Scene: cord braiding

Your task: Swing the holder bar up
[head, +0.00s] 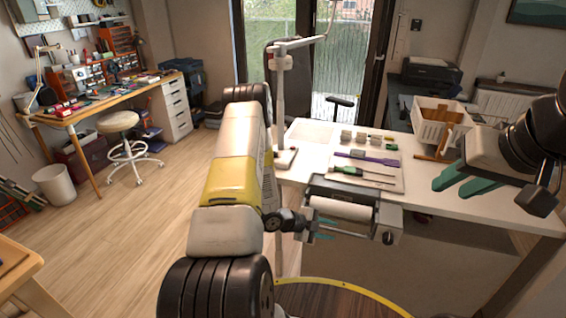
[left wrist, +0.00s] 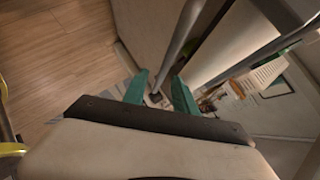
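A second grey rod (left wrist: 250,57) runs off to the right. I cannot tell which rod is the holder bar. My right gripper (head: 447,190) is open and empty above the table's right side.
A tray (head: 390,184) holds a green-handled tool (head: 350,171) and a purple tool (head: 368,158). Small blocks (head: 360,137) stand behind it. A white lamp-like stand (head: 280,100) rises at the table's left. A white basket (head: 440,120) stands at the back right.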

